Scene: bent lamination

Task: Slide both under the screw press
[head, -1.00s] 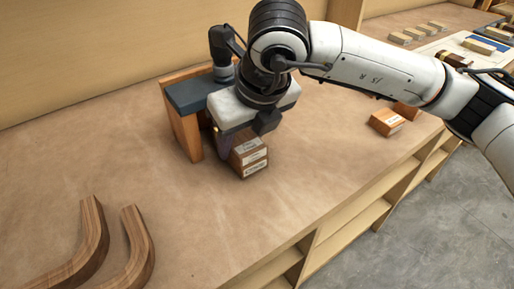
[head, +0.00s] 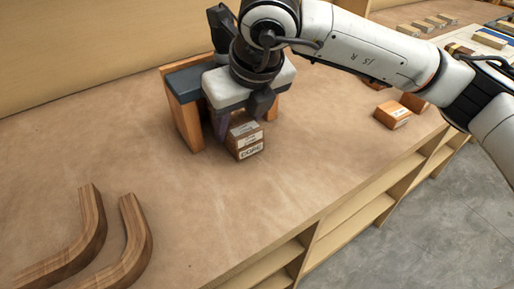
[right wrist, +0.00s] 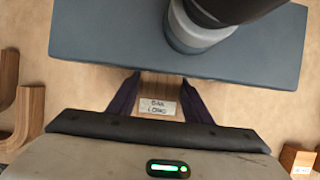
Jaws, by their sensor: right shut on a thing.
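The screw press (head: 184,84) stands toward the back, with wooden legs, a dark grey top and a black screw post. Its grey top also fills the upper part of the right wrist view (right wrist: 95,40). A stack of what look like two labelled wooden blocks (head: 247,146) sits on the bench at the press's front. My right gripper (head: 243,112) is shut on the stack from above. In the right wrist view its dark fingers flank a block labelled "OAK LONG" (right wrist: 158,107). The stack's far end is hidden by gripper and press. My left gripper is not in view.
Two curved wooden strips (head: 84,240) (head: 133,248) lie at front left. Labelled blocks (head: 392,115) (head: 414,102) sit at the right near the bench edge. The bench (head: 215,200) is clear in front of the stack. A back wall panel (head: 80,50) rises behind the press.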

